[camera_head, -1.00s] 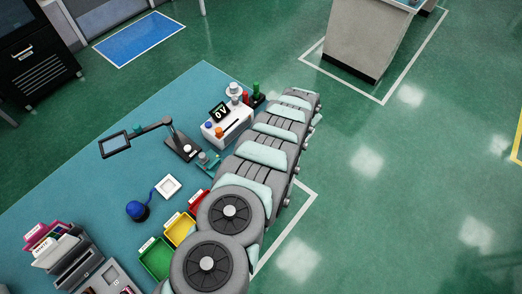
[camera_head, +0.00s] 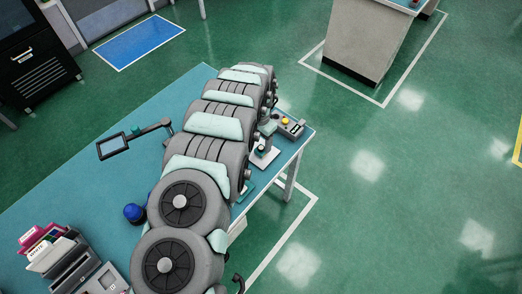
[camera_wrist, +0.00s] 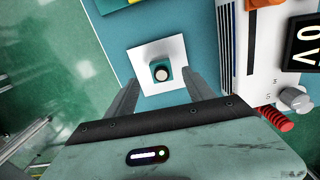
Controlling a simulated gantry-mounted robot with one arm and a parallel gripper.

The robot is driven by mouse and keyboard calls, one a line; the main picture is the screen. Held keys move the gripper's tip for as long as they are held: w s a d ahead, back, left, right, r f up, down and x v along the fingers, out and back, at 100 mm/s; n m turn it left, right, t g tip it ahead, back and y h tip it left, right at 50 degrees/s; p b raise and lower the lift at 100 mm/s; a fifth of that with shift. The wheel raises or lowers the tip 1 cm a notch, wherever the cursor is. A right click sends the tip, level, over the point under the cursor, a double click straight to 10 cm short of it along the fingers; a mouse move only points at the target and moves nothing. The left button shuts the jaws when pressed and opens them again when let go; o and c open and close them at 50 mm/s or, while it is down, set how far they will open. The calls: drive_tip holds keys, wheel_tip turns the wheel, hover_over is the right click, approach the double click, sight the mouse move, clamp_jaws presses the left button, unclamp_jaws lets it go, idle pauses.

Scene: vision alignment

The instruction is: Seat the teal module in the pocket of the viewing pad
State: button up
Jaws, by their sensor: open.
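The teal module (camera_wrist: 160,66), a small block with a round pale top in a dark ring, stands in the middle of a white square plate (camera_wrist: 136,60) in the wrist view. I cannot tell whether it sits in a pocket or on the surface. My gripper (camera_wrist: 160,75) is open, its two fingers apart on either side of the module, with no clear contact visible. In the head view the white plate (camera_head: 268,157) shows near the table's right edge beside my arm; my gripper is too small there to tell clearly.
An instrument with a dark display (camera_wrist: 303,42) and knobs stands close on the right in the wrist view. Green floor (camera_wrist: 45,70) lies beyond the table edge on the left. In the head view, a magnifier (camera_head: 112,146) and a dark blue object (camera_head: 134,212) stand left of my arm.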

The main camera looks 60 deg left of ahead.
sight(261, 147)
drive_tip(key=shift+w+a+f, duration=0.1)
drive_tip(key=shift+w+f, duration=0.05)
drive_tip(key=shift+f, duration=1.25)
drive_tip(key=shift+w+a+f, duration=0.1)
drive_tip(key=shift+w+f, duration=0.05)
drive_tip(key=shift+f, duration=1.2)
clamp_jaws()
